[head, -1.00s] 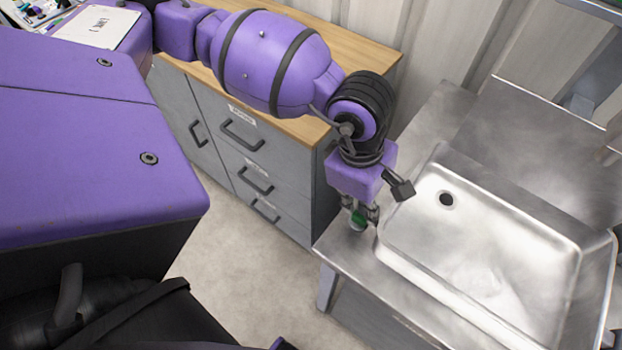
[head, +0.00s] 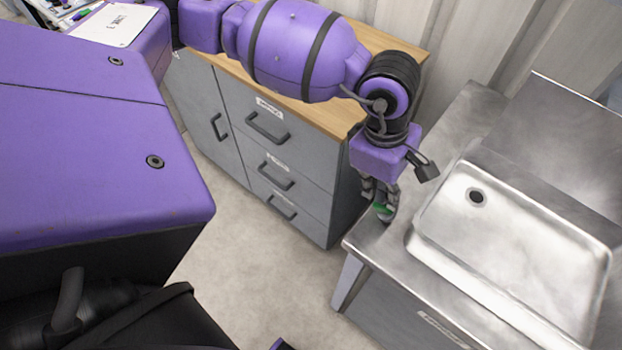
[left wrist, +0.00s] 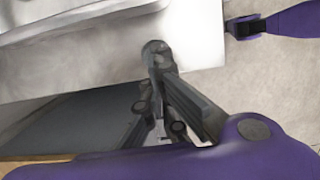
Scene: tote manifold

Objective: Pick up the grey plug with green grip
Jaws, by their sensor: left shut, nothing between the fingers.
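The grey plug with its green grip (head: 384,211) is at the near left corner of the steel sink counter, mostly hidden by my left gripper. My left gripper (head: 378,197) points down right at the plug, with its fingers shut and nothing held between them. In the left wrist view my left gripper (left wrist: 157,76) shows its dark fingers together over the counter edge. A rounded grey piece shows at their tips there; I cannot tell whether it is the plug.
A grey drawer cabinet (head: 275,150) with a wooden top stands to the left, under my arm. Floor (head: 250,255) shows between them.

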